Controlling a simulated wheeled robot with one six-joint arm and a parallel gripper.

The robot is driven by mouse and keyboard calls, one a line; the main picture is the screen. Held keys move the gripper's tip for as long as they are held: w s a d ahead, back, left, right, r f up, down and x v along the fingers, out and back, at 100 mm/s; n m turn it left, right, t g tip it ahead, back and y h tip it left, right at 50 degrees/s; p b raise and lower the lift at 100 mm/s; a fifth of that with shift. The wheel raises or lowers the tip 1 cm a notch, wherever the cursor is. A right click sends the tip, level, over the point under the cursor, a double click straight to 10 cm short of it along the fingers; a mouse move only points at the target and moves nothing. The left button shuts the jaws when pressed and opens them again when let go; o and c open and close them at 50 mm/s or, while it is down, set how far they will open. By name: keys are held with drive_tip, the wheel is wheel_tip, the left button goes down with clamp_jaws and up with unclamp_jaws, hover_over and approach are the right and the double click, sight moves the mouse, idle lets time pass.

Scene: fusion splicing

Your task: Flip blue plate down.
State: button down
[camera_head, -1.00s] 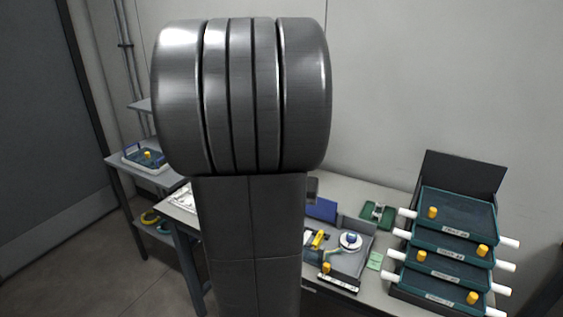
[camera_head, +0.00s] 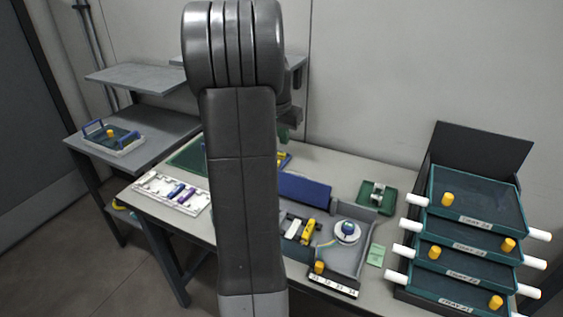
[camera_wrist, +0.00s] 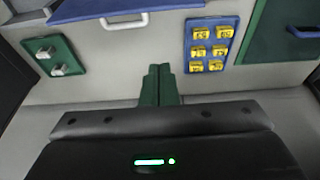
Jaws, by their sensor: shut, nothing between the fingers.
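The blue plate (camera_head: 303,190) stands raised at the back of the grey splicing unit (camera_head: 357,253), partly hidden behind my arm in the head view. In the wrist view a blue panel (camera_wrist: 95,9), apparently this plate, is cut off at the top edge, with a pale handle-like outline at its border. My gripper (camera_wrist: 158,72) has green fingers that are shut together and empty. They are apart from the blue panel. In the head view the gripper is mostly hidden behind my arm; a bit of green shows above the table.
A small green tray (camera_head: 377,197) sits right of the plate. A blue holder with yellow blocks (camera_wrist: 210,46) lies behind the unit. Stacked trays (camera_head: 470,240) stand at the right. A white rack (camera_head: 171,193) and a green mat (camera_head: 188,157) are on the left.

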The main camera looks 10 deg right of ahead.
sight(295, 184)
drive_tip(key=f, duration=0.6)
drive_tip(key=s+f, duration=0.1)
drive_tip(key=f, duration=0.2)
drive_tip(key=shift+s+a+f+p, duration=0.1)
drive_tip(key=shift+a+f+p, duration=0.05)
drive_tip(key=shift+a+p, duration=0.25)
drive_tip(key=shift+s+f+b, duration=0.1)
drive_tip(key=shift+f+b, duration=0.05)
drive_tip(key=shift+b, duration=0.4)
